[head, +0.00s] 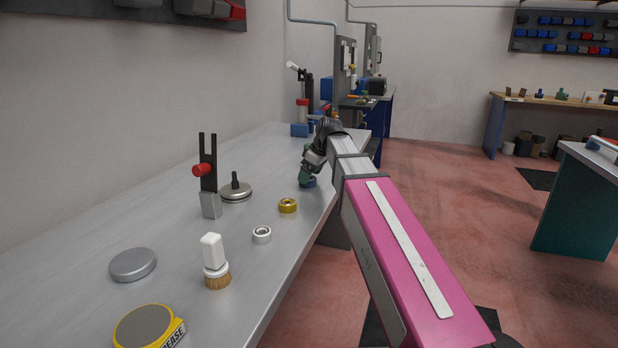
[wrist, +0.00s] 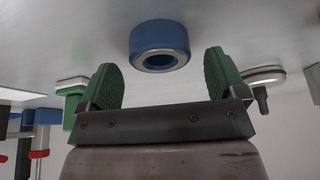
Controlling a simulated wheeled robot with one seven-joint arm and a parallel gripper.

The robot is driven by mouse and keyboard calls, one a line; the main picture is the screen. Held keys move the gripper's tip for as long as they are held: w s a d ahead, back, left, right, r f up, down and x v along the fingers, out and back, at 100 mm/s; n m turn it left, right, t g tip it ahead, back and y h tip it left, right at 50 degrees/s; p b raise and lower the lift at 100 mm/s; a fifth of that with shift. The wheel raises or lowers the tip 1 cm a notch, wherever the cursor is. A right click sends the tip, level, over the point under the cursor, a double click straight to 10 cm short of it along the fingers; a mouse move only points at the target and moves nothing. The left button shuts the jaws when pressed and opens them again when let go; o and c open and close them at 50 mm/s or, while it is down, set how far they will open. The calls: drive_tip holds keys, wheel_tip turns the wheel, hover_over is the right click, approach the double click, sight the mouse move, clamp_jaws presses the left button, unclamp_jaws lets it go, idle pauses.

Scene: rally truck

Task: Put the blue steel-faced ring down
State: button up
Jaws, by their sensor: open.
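The blue steel-faced ring (wrist: 160,46) lies on the grey bench top in the wrist view, in front of and between my gripper's two green fingertips, with no contact visible. In the head view the ring (head: 310,182) shows as a small blue piece below my gripper, partly covered by it. My gripper (wrist: 164,76) is open and empty, its fingers spread wider than the ring. In the head view my gripper (head: 305,177) is low over the bench near its right edge.
On the bench (head: 190,262) are a yellow ring (head: 288,205), a silver ring (head: 262,235), a brush (head: 215,262), a metal disc (head: 133,264), a grease tin (head: 148,328), a knobbed disc (head: 236,190) and an upright fork-shaped tool (head: 208,178). Blue blocks (head: 302,130) stand farther back.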

drive_tip(key=v, duration=1)
drive_tip(key=shift+d+r, duration=0.15)
drive_tip(key=shift+r, duration=0.25)
drive_tip(key=shift+f, duration=0.1)
